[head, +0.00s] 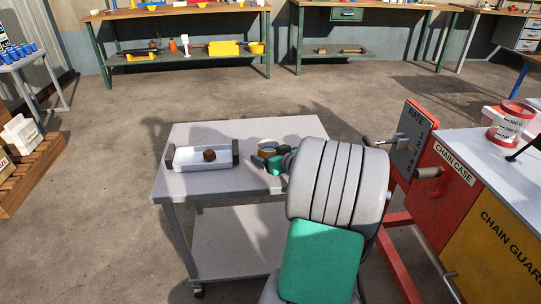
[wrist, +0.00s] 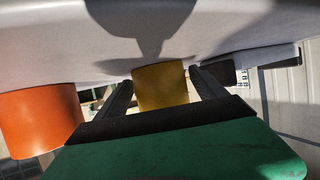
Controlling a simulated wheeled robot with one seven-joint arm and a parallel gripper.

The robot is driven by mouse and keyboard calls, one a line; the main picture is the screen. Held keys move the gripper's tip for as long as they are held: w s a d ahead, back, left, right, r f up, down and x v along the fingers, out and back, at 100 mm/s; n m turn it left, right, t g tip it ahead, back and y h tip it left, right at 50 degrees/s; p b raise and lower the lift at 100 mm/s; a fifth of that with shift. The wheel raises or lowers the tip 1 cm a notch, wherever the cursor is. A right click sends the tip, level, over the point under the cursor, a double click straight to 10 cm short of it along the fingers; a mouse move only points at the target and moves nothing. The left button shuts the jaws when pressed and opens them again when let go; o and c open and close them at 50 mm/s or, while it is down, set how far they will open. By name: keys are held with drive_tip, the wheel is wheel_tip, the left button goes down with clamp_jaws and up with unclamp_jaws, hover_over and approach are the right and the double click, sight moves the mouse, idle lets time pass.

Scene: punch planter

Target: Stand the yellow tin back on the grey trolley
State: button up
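The yellow tin (wrist: 162,87) is between the two fingers of my gripper (wrist: 162,82) in the wrist view, where the scene is upside down. The fingers reach both sides of the tin with almost no gap, so my gripper looks shut on it. The tin looks upright, its base at or very near the trolley top. My arm hides part of this area.
An orange tin (wrist: 40,118) stands near my gripper in the wrist view. A red stand (head: 408,135) is right of the trolley. The trolley's back strip is clear.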

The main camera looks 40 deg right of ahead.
drive_tip(key=shift+r, duration=0.1)
drive_tip(key=shift+s+r, duration=0.15)
drive_tip(key=shift+s, duration=0.05)
drive_tip(key=p+v, duration=0.2)
drive_tip(key=v, duration=0.9)
drive_tip(key=shift+s+a+p, duration=0.1)
drive_tip(key=shift+s+p, duration=0.2)
